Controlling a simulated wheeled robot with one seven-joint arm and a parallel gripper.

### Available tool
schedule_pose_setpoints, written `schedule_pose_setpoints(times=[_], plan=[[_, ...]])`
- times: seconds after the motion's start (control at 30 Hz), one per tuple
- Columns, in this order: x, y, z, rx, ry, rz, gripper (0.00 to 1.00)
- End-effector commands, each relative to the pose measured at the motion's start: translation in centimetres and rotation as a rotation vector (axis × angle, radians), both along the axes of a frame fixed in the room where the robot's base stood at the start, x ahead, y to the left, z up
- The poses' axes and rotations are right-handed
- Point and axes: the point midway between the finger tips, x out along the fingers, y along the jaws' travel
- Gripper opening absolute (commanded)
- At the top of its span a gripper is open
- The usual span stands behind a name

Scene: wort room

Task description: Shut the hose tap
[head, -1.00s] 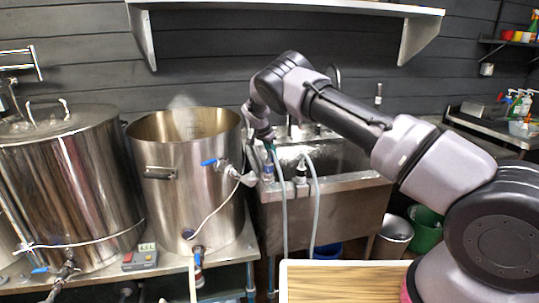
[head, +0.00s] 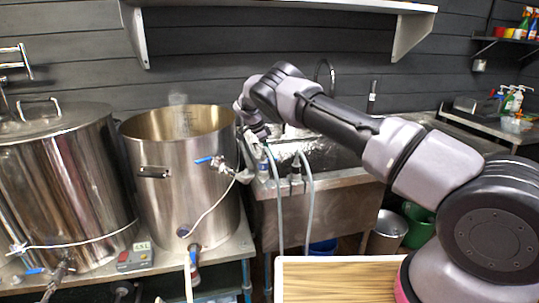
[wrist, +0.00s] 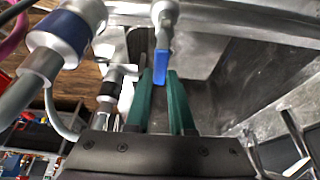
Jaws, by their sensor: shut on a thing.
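The hose tap's blue lever (wrist: 161,66) is in the upper middle of the wrist view, hanging from a silvery metal stem. My gripper (wrist: 162,82) has its two green fingers on either side of the lever's lower end, shut on it. In the head view my gripper (head: 260,136) is small and partly hidden, above the sink's front left edge. A pale hose (head: 281,205) hangs down over the sink front just below it. The tap's body and lever cannot be made out clearly in the head view.
A steel kettle (head: 170,185) with its own blue-handled tap (head: 204,160) stands close left of my gripper. The sink (head: 330,192) lies under my arm, with a second hose (head: 309,205) over its front. A blue-banded fitting (wrist: 58,32) is close by in the wrist view.

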Motion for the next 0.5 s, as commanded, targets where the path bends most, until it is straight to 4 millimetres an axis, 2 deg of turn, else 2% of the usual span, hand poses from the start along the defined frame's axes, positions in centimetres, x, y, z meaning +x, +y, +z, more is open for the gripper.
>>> schedule_pose_setpoints(times=[0.37, 0.4, 0.43, 0.5], plan=[[-0.12, 0.09, -0.01, 0.002, 0.001, -0.007, 0.00], [-0.12, 0.09, -0.01, 0.003, 0.002, -0.007, 0.36], [-0.12, 0.09, -0.01, 0.003, 0.002, -0.006, 0.48], [-0.10, 0.07, -0.02, 0.002, 0.001, -0.006, 0.51]])
